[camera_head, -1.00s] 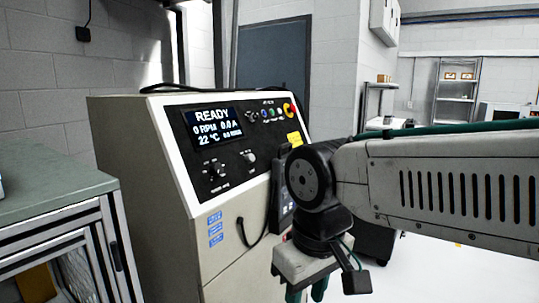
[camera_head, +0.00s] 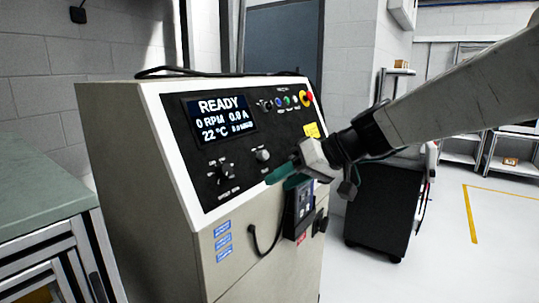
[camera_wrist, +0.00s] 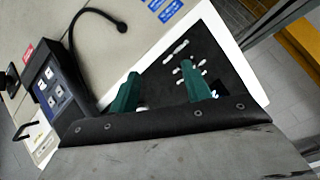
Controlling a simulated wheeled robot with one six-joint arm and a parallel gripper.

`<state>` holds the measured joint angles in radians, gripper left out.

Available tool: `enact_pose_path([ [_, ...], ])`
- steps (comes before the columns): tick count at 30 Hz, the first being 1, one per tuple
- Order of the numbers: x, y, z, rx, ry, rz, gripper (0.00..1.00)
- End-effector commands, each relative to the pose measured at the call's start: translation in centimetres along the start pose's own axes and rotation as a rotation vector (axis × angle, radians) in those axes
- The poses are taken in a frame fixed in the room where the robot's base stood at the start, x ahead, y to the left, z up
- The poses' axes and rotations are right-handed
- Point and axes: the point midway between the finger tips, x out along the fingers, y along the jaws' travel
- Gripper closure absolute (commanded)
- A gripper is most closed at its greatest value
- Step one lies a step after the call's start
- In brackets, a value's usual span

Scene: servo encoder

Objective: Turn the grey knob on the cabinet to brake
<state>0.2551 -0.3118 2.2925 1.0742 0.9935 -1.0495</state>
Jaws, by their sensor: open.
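A beige cabinet (camera_head: 150,190) has a sloped black panel with a lit READY screen (camera_head: 219,116). A small grey knob (camera_head: 262,155) sits on the panel to the right of a black knob (camera_head: 220,173) ringed by labels. The label texts are too small to read. My gripper (camera_head: 277,175) is in front of the panel's lower right part, below and right of the grey knob. In the wrist view its two green fingers (camera_wrist: 162,88) are apart with nothing between them, pointing toward the black panel (camera_wrist: 222,75). Whether they touch the panel cannot be told.
A handheld device (camera_head: 299,207) with a cable hangs on the cabinet front. Coloured buttons and a red knob (camera_head: 307,99) are at the panel's upper right. A green-topped bench (camera_head: 45,185) stands left. A dark cart (camera_head: 382,215) stands right, with open floor beyond.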

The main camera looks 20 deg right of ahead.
Motion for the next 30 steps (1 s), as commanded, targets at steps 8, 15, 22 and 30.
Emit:
enact_pose_path([
  [8, -0.6, 6.7, -8.7, -0.052, 0.312, 0.033, 0.52],
  [15, 1.4, 7.3, -10.2, -0.061, 0.338, 0.04, 0.52],
  [22, 4.9, 7.4, -11.3, -0.06, 0.337, 0.039, 0.52],
  [30, 6.5, 7.4, -12.0, -0.061, 0.339, 0.041, 0.52],
])
